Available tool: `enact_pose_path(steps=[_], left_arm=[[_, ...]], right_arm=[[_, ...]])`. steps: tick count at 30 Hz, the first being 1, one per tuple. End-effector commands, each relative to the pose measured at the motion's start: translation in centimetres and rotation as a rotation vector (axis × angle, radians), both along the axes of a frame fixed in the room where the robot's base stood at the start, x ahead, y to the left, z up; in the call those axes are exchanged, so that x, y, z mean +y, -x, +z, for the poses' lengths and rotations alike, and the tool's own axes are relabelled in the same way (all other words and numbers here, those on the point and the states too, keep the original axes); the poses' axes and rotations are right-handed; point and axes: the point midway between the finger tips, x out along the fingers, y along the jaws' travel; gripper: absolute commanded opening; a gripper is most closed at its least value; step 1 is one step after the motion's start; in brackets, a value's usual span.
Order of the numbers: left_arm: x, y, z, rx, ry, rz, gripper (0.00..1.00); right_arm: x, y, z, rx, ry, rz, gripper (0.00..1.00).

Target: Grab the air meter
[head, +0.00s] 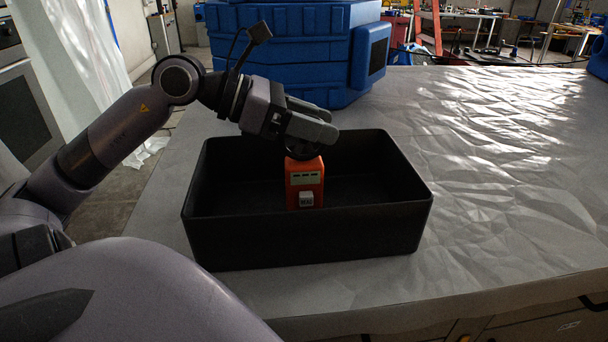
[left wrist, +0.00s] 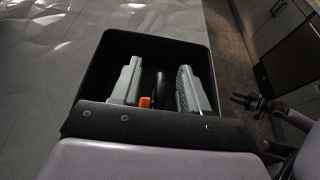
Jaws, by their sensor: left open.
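The air meter (head: 305,183) is an orange device with a small grey display and a white label. It stands upright inside the black bin (head: 310,238). My left gripper (head: 312,128) is over the bin, at the top of the air meter. In the left wrist view the two grey fingers (left wrist: 157,88) are apart, inside the bin's outline. A small orange bit of the air meter (left wrist: 144,102) shows beside the left finger there; the rest is hidden. I cannot tell whether a finger touches it. My right gripper is in neither view.
A large blue case (head: 285,50) stands behind the bin. The table (head: 500,190) has a crumpled pale cover and is clear to the right of the bin. The bin's walls (head: 420,205) surround the air meter.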

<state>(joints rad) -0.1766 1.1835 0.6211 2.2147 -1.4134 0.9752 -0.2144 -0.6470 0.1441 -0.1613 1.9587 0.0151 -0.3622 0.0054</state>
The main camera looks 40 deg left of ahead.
Motion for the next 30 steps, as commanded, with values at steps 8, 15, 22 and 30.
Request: enact_pose_path(steps=[8, 15, 22, 30], left_arm=[[-0.1, -0.1, -0.1, 0.001, 0.0, 0.0, 0.38], [0.0, -0.1, 0.0, -0.001, 0.001, 0.0, 0.0], [0.0, -0.1, 0.1, -0.001, 0.001, 0.0, 0.0], [0.0, -0.1, 2.2, -0.004, -0.004, 0.0, 0.0]], right_arm=[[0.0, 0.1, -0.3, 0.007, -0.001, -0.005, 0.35], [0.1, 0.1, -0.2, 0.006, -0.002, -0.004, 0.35], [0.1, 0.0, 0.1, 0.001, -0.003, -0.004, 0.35], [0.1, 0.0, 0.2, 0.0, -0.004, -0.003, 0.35]])
